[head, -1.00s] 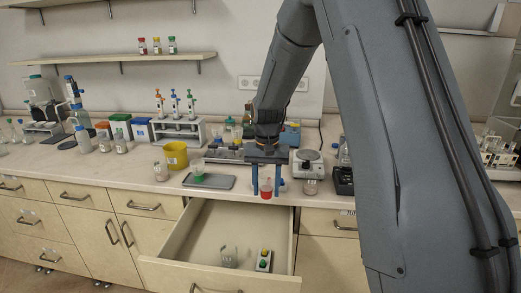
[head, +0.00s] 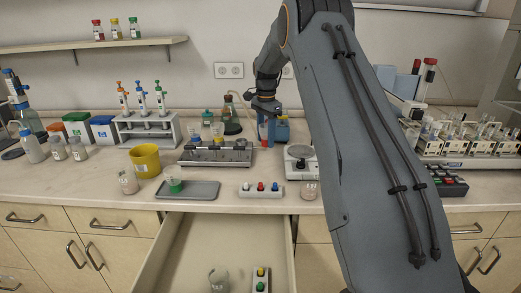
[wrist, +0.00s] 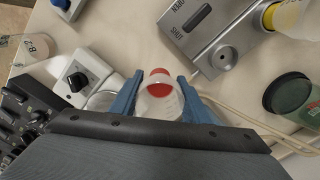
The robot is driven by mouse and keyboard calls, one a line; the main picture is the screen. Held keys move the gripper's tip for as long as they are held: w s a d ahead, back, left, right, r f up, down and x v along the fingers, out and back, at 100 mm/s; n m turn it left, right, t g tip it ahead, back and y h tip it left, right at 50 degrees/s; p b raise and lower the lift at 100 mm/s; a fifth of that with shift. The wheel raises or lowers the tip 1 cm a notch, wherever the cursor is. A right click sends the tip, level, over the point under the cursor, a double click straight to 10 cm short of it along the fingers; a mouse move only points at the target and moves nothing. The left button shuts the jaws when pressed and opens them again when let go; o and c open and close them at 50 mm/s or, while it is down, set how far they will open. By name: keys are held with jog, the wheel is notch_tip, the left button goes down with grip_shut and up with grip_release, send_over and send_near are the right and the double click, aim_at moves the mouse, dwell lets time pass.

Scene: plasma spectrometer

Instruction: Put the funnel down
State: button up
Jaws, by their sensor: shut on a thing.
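My gripper (head: 264,127) is over the back of the counter, in front of a blue device. In the wrist view its two blue fingers (wrist: 160,103) are shut on a small red and translucent piece, which I take to be the funnel (wrist: 160,98). In the head view only a bit of the red funnel (head: 263,132) shows between the fingers. I cannot tell whether its lower end touches anything.
A small rack (head: 261,191) and a grey tray (head: 200,190) lie nearer the front. The drawer (head: 215,240) below is open.

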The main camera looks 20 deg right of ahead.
aim_at(265, 161)
jog(key=shift+f+p, duration=0.9)
jog(key=shift+f, duration=2.4)
jog(key=shift+f, duration=0.15)
jog(key=o, duration=1.1)
